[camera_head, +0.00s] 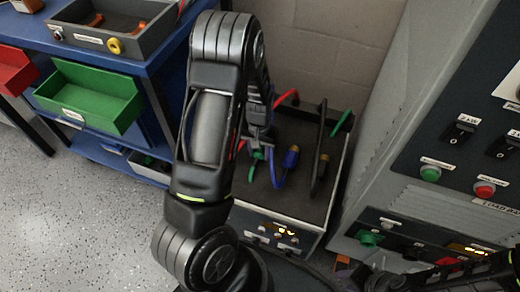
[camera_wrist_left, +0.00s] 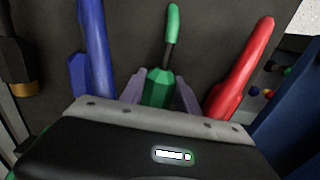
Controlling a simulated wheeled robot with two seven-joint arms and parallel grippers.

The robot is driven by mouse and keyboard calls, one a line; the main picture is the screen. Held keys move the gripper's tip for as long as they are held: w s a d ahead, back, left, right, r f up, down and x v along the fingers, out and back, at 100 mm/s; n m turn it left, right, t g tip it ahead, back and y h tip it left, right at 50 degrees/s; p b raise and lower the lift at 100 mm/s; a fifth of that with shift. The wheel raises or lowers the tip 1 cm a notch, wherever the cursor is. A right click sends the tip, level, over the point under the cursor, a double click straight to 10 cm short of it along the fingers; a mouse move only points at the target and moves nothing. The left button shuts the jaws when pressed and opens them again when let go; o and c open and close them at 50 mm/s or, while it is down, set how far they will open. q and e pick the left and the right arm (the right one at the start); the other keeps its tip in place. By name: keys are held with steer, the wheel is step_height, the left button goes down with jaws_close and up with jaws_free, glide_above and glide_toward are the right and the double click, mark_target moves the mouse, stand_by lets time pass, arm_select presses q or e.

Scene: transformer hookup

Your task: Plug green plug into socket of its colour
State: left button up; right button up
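The green plug (camera_wrist_left: 158,88) stands between my left gripper's two fingers (camera_wrist_left: 160,90) in the left wrist view, its green cable rising behind it. The fingers flank it closely; contact is unclear. In the head view my left gripper (camera_head: 259,138) reaches down over the black-topped box, and the green plug (camera_head: 257,156) shows partly below it. A green round socket-like fitting (camera_head: 369,238) sits low on the grey cabinet at right. My right gripper (camera_head: 378,284) is dark and partly visible near the bottom edge; its finger state is unclear.
The cabinet (camera_head: 390,140) has switches and buttons. A blue bench (camera_head: 150,62) with bins stands left.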

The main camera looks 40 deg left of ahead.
mark_target(261, 150)
arm_select(q)
steer(key=c, duration=0.7)
steer(key=shift+r+p, duration=2.5)
steer(key=shift+r, duration=0.55)
steer(key=shift+w+d+r, duration=0.1)
steer(key=shift+w+r, duration=0.05)
steer(key=shift+w, duration=0.1)
steer(key=w+d+r+m, duration=0.1)
steer(key=w+d+r, duration=0.2)
steer(key=r, duration=0.6)
steer(key=w+d+r+m, duration=0.1)
steer(key=w+d+r, duration=0.3)
steer(key=d+r, duration=0.4)
steer(key=w+d+r+m, duration=0.1)
steer(key=w+d+r, duration=0.2)
steer(key=r, duration=0.8)
steer(key=d, duration=0.2)
steer(key=shift+w+d+r+m, duration=0.3)
steer(key=shift+d, duration=0.05)
